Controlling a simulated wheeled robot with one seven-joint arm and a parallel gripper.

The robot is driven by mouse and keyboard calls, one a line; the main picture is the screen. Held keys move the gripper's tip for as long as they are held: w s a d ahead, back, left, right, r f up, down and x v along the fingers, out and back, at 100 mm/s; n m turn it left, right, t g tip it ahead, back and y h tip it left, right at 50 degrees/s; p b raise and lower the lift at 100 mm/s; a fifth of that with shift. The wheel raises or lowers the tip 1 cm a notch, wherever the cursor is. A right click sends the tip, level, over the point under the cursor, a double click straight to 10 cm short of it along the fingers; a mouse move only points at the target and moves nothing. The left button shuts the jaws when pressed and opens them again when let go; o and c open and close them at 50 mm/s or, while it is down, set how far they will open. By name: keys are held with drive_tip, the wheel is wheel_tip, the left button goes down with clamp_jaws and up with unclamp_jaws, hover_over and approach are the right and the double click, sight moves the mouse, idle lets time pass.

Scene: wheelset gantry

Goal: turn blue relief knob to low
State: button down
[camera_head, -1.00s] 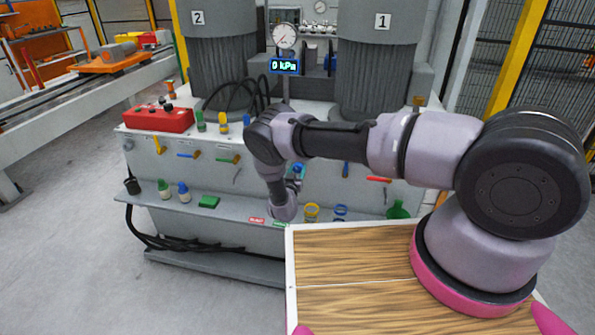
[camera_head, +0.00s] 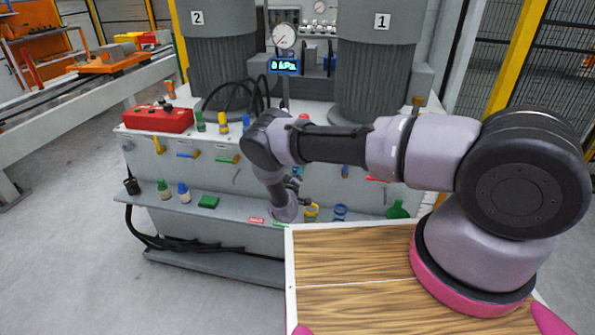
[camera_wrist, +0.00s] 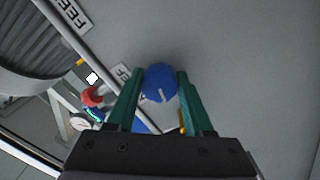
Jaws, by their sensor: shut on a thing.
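The blue relief knob (camera_wrist: 160,84) is round, with a short white mark on its face, and sits on the grey panel in the wrist view. My gripper (camera_wrist: 159,76) has its two green fingers on either side of the knob, shut on it. In the head view my arm and wrist hide most of the knob and the fingers. I cannot tell from the mark which setting the knob is at.
The pressure gauge (camera_head: 284,36) stands above a display (camera_head: 284,65) reading 0 kPa. A red control box (camera_head: 158,119) sits on the bench top. A shelf (camera_head: 235,207) with bottles and rings runs below the panel. Lettered plates (camera_wrist: 70,12) lie near the knob.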

drive_tip(key=shift+n, duration=0.9)
drive_tip(key=shift+c, duration=1.4)
unclamp_jaws()
drive_tip(key=shift+s, duration=0.1)
drive_tip(key=v, duration=1)
drive_tip(key=shift+s, duration=0.35)
drive_tip(key=shift+a+f, duration=0.1)
